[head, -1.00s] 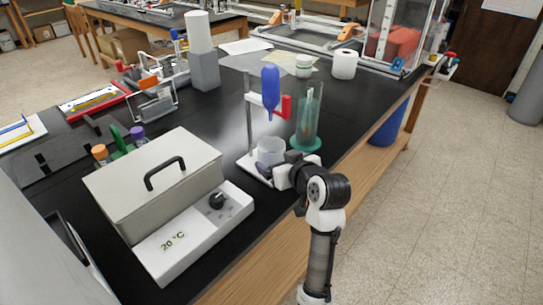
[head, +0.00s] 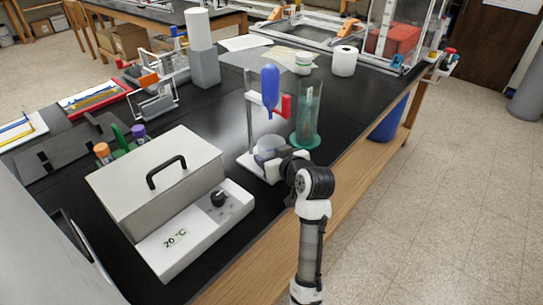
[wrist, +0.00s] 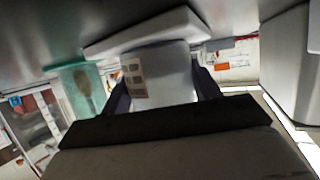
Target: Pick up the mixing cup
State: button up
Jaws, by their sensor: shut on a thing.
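The mixing cup (head: 268,145) is a small translucent whitish cup at the white ring stand (head: 249,128), below a blue pear-shaped funnel (head: 270,85) in a red-handled clamp. My gripper reaches it from the front right and hides its lower part in the head view. In the wrist view the cup (wrist: 172,72), with a small printed label, sits between the two dark fingers of my gripper (wrist: 162,90), which is shut on it. The stand's white base (wrist: 145,33) shows close to the cup. I cannot tell whether the cup touches the base.
A tall clear cylinder on a green base (head: 306,140) stands close right of the stand. A grey lidded bath (head: 160,185) reading 20 °C is at the left front. A paper roll (head: 344,61) and a white jar (head: 303,63) stand behind. The bench edge is near my arm.

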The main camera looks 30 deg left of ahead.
aim_at(266, 143)
jog(key=shift+r, duration=0.2)
jog(key=shift+r+b, duration=0.6)
jog(key=shift+r, duration=0.9)
jog(key=s+d+p, duration=0.2)
jog(key=s+d, duration=0.2)
jog(key=d, duration=0.3)
jog(key=s+d+p, duration=0.2)
jog(key=s+d, duration=0.2)
jog(key=d, duration=0.4)
jog(key=shift+s+r+p, duration=0.2)
jog(key=shift+s+p, duration=0.1)
jog(key=shift+s, duration=0.05)
jog(key=shift+s+d+f+p, duration=0.1)
jog(key=shift+s+d+p, duration=0.1)
jog(key=shift+p, duration=0.5)
